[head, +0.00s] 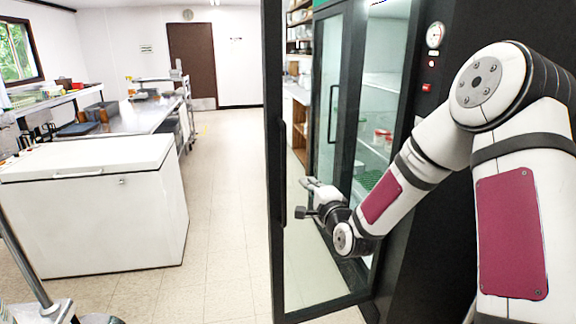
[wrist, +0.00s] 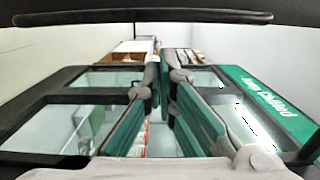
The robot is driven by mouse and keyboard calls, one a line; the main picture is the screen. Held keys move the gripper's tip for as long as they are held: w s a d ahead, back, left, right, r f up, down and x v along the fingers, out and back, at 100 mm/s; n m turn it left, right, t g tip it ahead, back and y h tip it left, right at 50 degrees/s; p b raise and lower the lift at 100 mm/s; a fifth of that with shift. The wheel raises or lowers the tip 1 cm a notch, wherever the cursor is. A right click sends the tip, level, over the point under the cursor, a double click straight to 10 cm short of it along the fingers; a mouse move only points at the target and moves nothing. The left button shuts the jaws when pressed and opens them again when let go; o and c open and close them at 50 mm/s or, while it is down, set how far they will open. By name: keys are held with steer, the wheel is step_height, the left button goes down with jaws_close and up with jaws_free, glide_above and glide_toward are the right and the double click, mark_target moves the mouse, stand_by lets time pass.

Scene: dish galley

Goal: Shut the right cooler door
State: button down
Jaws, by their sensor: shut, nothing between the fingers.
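The right cooler door (head: 276,230) is a tall black-framed glass door. It stands open, swung out from the cooler, with a dark vertical handle (head: 283,172) near its free edge. The cooler's lit shelves (head: 385,95) show behind. My gripper (head: 304,199) is shut and empty. It overlaps the door's glass in the head view, a little right of the handle; I cannot tell whether it touches the door. In the wrist view my gripper's teal-padded fingers (wrist: 160,80) point toward the cooler front, with its green sign (wrist: 268,100) at right.
The left cooler door (head: 331,100) appears closed. A white chest freezer (head: 95,215) stands at left, with a long metal counter (head: 125,118) behind it. The tiled floor (head: 222,190) between the freezer and the open door is clear. A dark bar (wrist: 140,17) crosses the top of the wrist view.

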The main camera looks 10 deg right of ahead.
mark_target(290, 162)
steer(key=w, duration=0.4)
steer(key=w+a, duration=0.1)
steer(key=w, duration=0.8)
steer(key=shift+w+a, duration=0.2)
steer(key=shift+w, duration=0.1)
steer(key=shift+w, duration=0.1)
